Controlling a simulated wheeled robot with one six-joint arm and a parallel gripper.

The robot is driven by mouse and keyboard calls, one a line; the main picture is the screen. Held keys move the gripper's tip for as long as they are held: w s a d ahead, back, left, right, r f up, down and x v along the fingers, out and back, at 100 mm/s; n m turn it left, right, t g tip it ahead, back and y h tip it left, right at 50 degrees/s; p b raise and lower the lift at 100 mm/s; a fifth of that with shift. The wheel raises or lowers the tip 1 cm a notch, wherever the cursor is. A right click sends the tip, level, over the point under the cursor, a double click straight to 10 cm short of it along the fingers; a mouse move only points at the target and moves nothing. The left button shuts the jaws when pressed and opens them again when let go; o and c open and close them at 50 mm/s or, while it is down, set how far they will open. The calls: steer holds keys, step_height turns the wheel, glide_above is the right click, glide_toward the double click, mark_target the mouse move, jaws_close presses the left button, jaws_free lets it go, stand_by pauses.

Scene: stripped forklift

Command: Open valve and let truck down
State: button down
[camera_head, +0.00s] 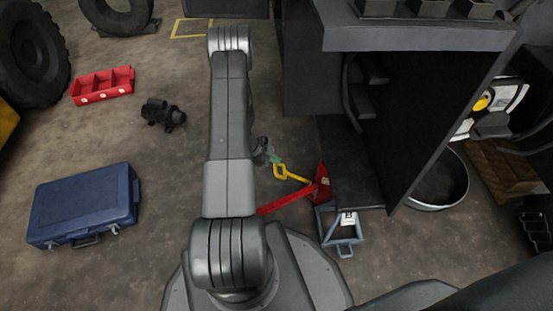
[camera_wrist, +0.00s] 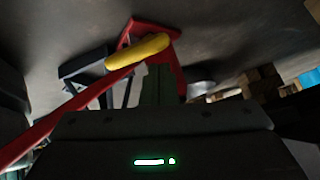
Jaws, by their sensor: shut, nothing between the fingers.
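A red jack (camera_head: 322,182) with a long red bar (camera_head: 284,200) stands beside the dark truck body (camera_head: 420,110). A yellow handle-like part, perhaps the valve (camera_head: 292,174), sticks out from the jack toward my gripper (camera_head: 273,158). In the wrist view, the yellow part (camera_wrist: 138,51) lies just beyond my gripper (camera_wrist: 158,82), in front of the red jack frame (camera_wrist: 150,25). My gripper is shut and empty, close to the yellow part's end; I cannot tell whether they touch. My arm hides part of the red bar in the head view.
A blue-grey stand (camera_head: 342,235) sits by the truck's lower edge, right of the red bar. A blue case (camera_head: 84,205), red tray (camera_head: 102,86) and black device (camera_head: 163,113) lie on the floor at left. Floor between them and my arm is clear.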

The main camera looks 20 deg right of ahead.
steer(key=shift+w+a+f, duration=0.15)
steer(key=shift+f, duration=0.1)
stand_by(0.4)
